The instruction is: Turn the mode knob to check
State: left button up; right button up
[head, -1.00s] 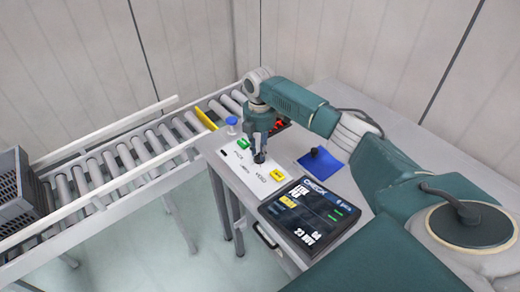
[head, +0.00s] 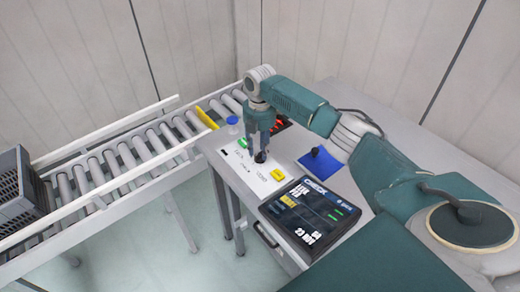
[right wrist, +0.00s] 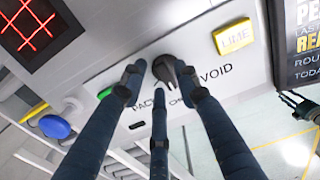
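The mode knob (head: 261,156) is a small dark knob on a white control panel (head: 246,180), with printed labels around it. My right gripper (head: 261,148) reaches down over it. In the right wrist view the knob (right wrist: 168,68) sits between the spread fingertips of my right gripper (right wrist: 160,85), with a gap on its left side. The right finger overlaps it, so contact there cannot be told. The label VOID is readable to its right; other labels are partly covered by the fingers. The display (head: 308,216) has CHECK in its header.
A yellow LIME button (head: 278,174), a green button (head: 243,143) and a blue button (head: 233,121) surround the knob. A blue pad (head: 320,163) lies to the right. A roller conveyor (head: 120,162) with a grey crate (head: 20,190) runs along the left.

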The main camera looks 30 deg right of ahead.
jog(key=shift+s+f, duration=0.1)
notch_tip(320, 180, up, 12)
dwell(0.6)
dwell(0.5)
